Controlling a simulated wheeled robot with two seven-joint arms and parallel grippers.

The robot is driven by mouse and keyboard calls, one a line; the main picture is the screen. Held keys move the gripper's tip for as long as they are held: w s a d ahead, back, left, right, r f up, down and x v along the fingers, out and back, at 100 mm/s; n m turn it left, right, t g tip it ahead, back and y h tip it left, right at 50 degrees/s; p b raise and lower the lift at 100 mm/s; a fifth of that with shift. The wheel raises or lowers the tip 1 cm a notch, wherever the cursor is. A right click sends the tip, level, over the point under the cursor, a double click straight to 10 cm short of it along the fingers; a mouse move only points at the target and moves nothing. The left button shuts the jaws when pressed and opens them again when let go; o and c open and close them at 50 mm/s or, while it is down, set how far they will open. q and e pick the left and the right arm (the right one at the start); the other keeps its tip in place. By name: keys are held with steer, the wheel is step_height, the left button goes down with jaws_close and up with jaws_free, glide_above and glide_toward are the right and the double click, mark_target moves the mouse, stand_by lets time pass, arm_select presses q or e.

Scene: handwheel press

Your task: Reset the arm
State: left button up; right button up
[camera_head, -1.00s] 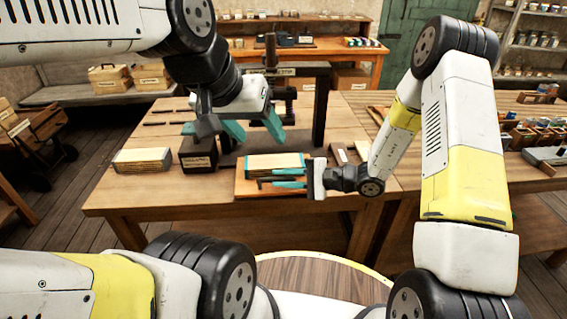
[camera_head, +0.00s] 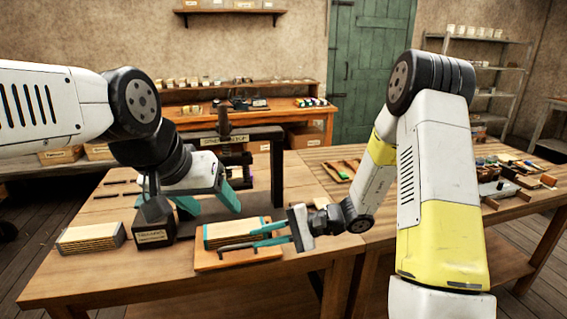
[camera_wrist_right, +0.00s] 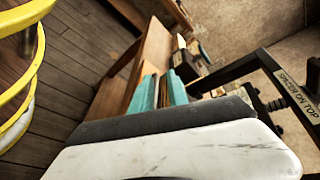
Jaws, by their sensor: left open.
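My left gripper (camera_head: 212,206) is open, its teal fingers spread and pointing down between the dark labelled block (camera_head: 154,237) and the press frame (camera_head: 277,175). I see nothing between its fingers. My right gripper (camera_head: 262,236) points left, low over the front of the wooden board (camera_head: 262,257), beside the layered stack (camera_head: 222,232). Its teal fingers also show in the right wrist view (camera_wrist_right: 158,93), with a narrow gap. A dark grey bar (camera_head: 235,247) lies in line with its fingertips; I cannot tell whether they hold it.
Another layered stack (camera_head: 91,238) lies at the table's left. A right-hand table (camera_head: 405,195) carries trays and small parts. The press's dark frame, labelled "SPACER ON TOP" in the right wrist view (camera_wrist_right: 308,97), stands behind my left gripper. The table front is partly bare.

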steer(key=s+d+r+n+t+h, duration=0.3)
steer(key=s+d+r+h, duration=0.3)
steer(key=d+r, duration=0.3)
steer(key=s+d+r+n+t+h, duration=0.2)
steer(key=s+d+r+h, duration=0.4)
steer(key=d+r, duration=0.4)
steer(key=shift+s+d+r+n+t+h, duration=0.2)
steer(key=shift+s+d+n+t+h, duration=0.15)
steer(key=shift+s+d+t, duration=0.75)
